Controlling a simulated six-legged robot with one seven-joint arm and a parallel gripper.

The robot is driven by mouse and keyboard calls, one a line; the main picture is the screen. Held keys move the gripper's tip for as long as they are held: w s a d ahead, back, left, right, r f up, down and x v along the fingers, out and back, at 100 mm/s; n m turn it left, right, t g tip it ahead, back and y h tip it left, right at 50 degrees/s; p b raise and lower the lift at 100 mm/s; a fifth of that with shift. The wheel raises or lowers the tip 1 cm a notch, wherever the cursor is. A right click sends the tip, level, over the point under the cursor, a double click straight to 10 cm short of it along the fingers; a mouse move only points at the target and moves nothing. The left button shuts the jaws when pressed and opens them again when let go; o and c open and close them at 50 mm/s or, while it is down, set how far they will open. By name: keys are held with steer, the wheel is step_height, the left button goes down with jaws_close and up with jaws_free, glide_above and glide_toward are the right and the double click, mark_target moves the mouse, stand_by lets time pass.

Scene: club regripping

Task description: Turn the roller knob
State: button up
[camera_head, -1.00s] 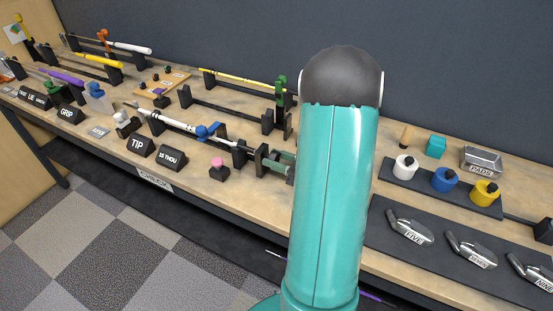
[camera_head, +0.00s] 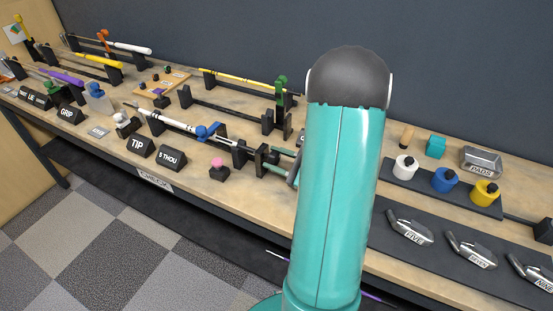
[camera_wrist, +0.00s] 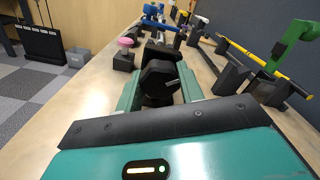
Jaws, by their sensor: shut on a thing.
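The roller knob (camera_wrist: 158,84) is a dark, faceted knob with a pale line on its face, close in front of the wrist camera. My gripper (camera_wrist: 160,98) has its two teal fingers on either side of the knob and is shut on it. In the head view the gripper end (camera_head: 285,168) is at the near end of the roller stand, partly hidden behind my teal arm. A white-gripped club shaft (camera_head: 175,121) with a blue clamp (camera_head: 207,131) lies in line with the stand.
A pink button (camera_head: 218,163) on a black base stands near the table's front edge and also shows in the wrist view (camera_wrist: 126,43). Black TIP (camera_head: 141,146) and THOU (camera_head: 172,158) signs stand left of it. Club heads and colored pots fill the right side.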

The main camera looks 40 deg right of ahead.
steer(key=shift+f+n, duration=0.1)
steer(key=shift+n, duration=0.3)
steer(key=o, duration=1)
